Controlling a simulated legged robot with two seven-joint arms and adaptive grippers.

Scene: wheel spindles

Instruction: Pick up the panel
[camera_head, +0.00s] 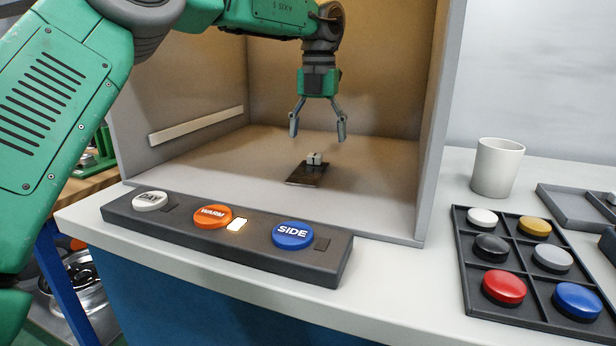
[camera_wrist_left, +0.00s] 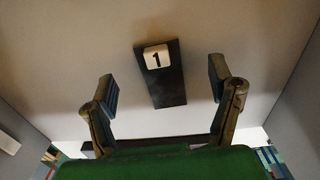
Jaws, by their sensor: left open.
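The panel (camera_head: 306,174) is a small dark flat plate lying on the floor of the open booth. A small light block stands on it near its far end. My left gripper (camera_head: 318,134) points down above the panel, open and empty, with a clear gap below the fingertips. It also shows in the left wrist view (camera_wrist_left: 163,85), its fingers to either side of the panel. My right gripper is not in view.
The booth (camera_head: 430,120) has walls around the panel and an open front. A button bar (camera_head: 180,230) with DAY, WARM and SIDE buttons lies before it; the light by WARM glows. A white cup (camera_head: 497,168) and a divided tray of coloured discs (camera_head: 470,262) stand right.

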